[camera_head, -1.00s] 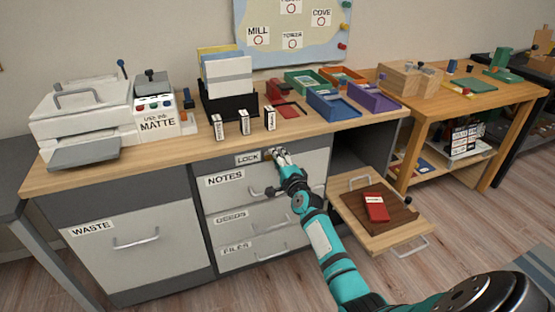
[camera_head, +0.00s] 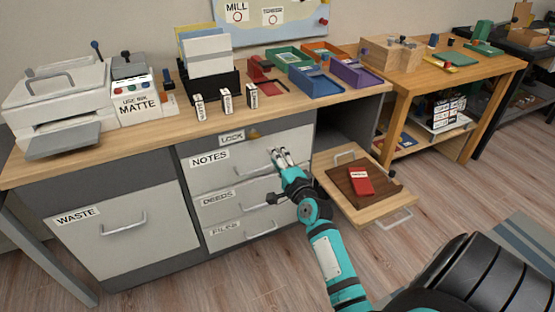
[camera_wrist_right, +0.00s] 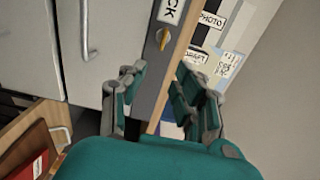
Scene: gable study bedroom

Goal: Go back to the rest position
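My right gripper (camera_head: 283,158) is in front of the NOTES drawer (camera_head: 225,171), to the right of and below the LOCK label (camera_head: 232,138). In the right wrist view its two fingers (camera_wrist_right: 160,88) are apart with nothing between them. The brass lock (camera_wrist_right: 163,38) shows beyond the fingertips, apart from them; it is small in the head view (camera_head: 254,133). My left gripper is not in view.
A pulled-out wooden tray (camera_head: 388,208) with a red booklet (camera_head: 360,181) juts out right of my forearm. The NOTES, DEEDS (camera_head: 228,205) and FILES (camera_head: 235,232) drawers look shut. The desktop (camera_head: 150,133) is above. Floor at the front is clear.

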